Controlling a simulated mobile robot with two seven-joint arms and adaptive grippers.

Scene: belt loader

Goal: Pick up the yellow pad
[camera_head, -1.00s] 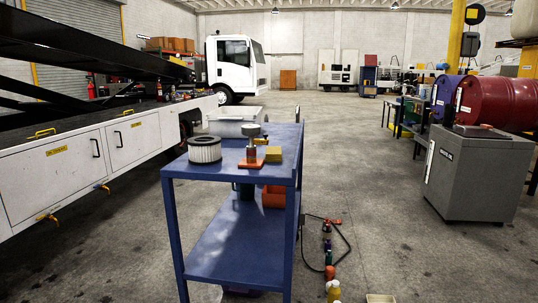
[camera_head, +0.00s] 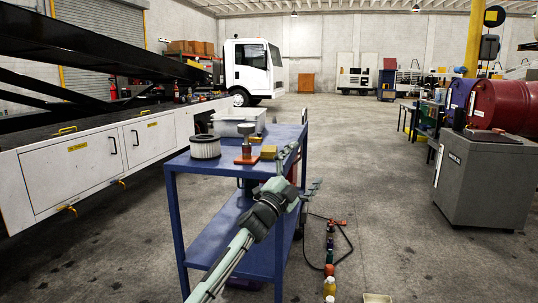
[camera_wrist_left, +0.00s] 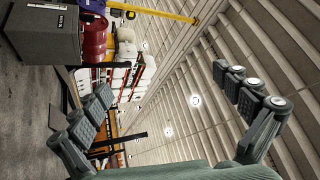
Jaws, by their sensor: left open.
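The yellow pad (camera_head: 269,152) is a small block on the top of the blue cart (camera_head: 233,166), near its right edge. It lies just right of an orange-based stand with a round grey top (camera_head: 247,150). My left gripper (camera_head: 304,164) is open, its fingers spread at the cart's right edge, close to the right of the pad in the head view. The gap in depth is hard to judge. In the left wrist view the open fingers (camera_wrist_left: 163,82) have nothing between them, and the pad does not show. My right gripper is not in view.
A white ribbed filter (camera_head: 205,147) and a grey case (camera_head: 232,127) are also on the cart top. A grey cabinet (camera_head: 485,185) stands further right, with open floor between.

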